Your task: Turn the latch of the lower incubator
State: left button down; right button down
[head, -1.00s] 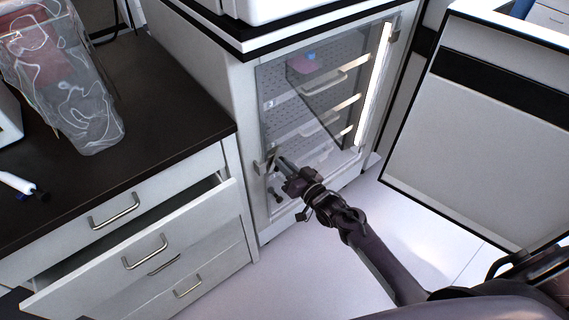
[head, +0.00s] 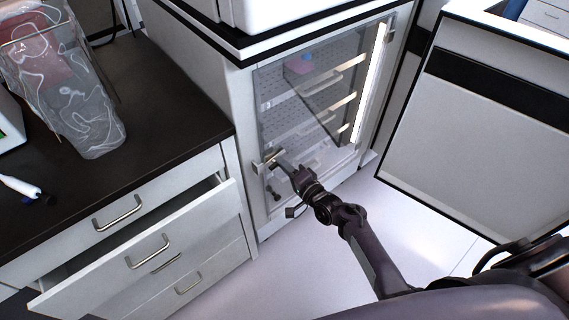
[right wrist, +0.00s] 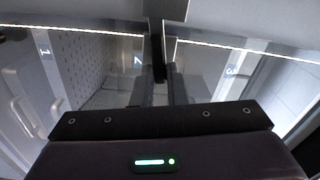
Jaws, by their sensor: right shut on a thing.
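The lower incubator (head: 262,215) is a white cabinet with a glass door under a black-edged top. Its metal latch (head: 265,163) is at the left edge of the door, with its bar lying slanted across the edge. My right gripper (head: 280,164) reaches in from the lower right and is shut on the latch. In the right wrist view the latch (right wrist: 157,55) runs down between the two fingers (right wrist: 159,88), in front of the glass. The fingertips partly hide the grip. My left gripper is not in view.
A black-topped counter (head: 150,165) stands left, with a partly open drawer (head: 130,255) jutting out near the incubator. A clear bag-like container (head: 85,120) and a pipette-like tool (head: 20,186) sit on it. A white cabinet (head: 470,140) stands right. Floor (head: 300,270) in front is clear.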

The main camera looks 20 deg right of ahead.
jog(key=shift+f+m, duration=0.15)
jog(key=shift+m, duration=0.95)
jog(key=c, duration=1.4)
grip_release()
jog(key=shift+c, duration=0.2)
jog(key=p+v, duration=0.1)
jog(key=v, duration=0.7)
